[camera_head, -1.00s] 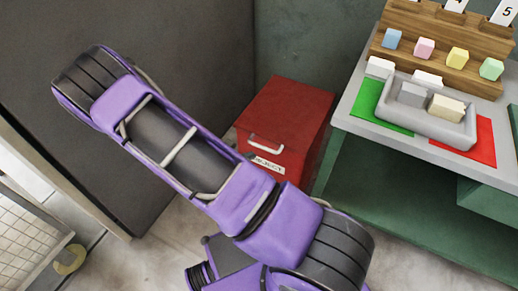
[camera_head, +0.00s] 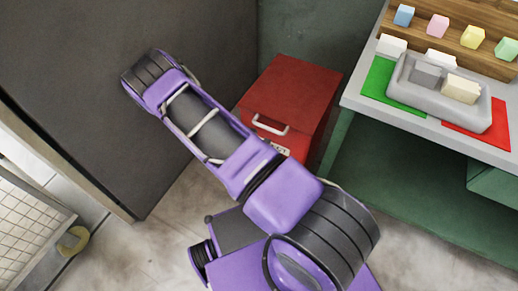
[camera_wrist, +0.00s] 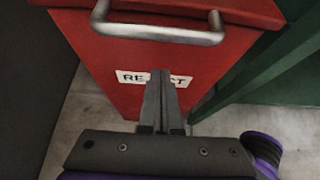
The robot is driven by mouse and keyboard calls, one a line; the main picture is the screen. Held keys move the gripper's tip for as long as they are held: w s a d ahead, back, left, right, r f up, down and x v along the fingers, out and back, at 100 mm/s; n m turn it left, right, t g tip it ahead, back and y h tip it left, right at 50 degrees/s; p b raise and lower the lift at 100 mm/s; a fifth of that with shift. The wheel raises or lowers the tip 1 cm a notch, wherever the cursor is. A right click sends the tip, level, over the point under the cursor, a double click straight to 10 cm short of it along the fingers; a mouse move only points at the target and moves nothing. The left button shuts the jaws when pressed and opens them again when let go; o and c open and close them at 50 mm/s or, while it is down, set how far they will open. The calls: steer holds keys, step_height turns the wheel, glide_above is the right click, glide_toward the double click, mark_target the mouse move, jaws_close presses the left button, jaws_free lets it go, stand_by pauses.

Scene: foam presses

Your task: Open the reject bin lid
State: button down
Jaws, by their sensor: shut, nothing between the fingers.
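The red reject bin (camera_head: 283,105) stands on the floor against the back wall, left of the workbench. Its lid is down, and a pale bar handle (camera_head: 270,125) shows at the lid's front. In the wrist view the handle (camera_wrist: 158,32) runs across the top, above a white label (camera_wrist: 133,77) on the bin's front. My gripper (camera_wrist: 162,75) is shut and empty, its fingers pointing toward the bin's front just below the handle. The fingers cover the middle of the label. In the head view my gripper is not visible, and my arm covers the bin's lower left.
The workbench (camera_head: 445,138) to the right holds a grey tray (camera_head: 400,82), a green mat (camera_head: 380,92), a red mat (camera_head: 497,128) and several foam blocks. A dark panel (camera_head: 150,110) stands left of the bin. A wire-mesh cart (camera_head: 20,230) is at lower left.

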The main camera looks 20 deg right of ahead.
steer(key=shift+w+d+r, duration=0.1)
steer(key=shift+r, duration=0.8)
steer(key=shift+w+d+r, duration=0.1)
steer(key=shift+r, duration=0.75)
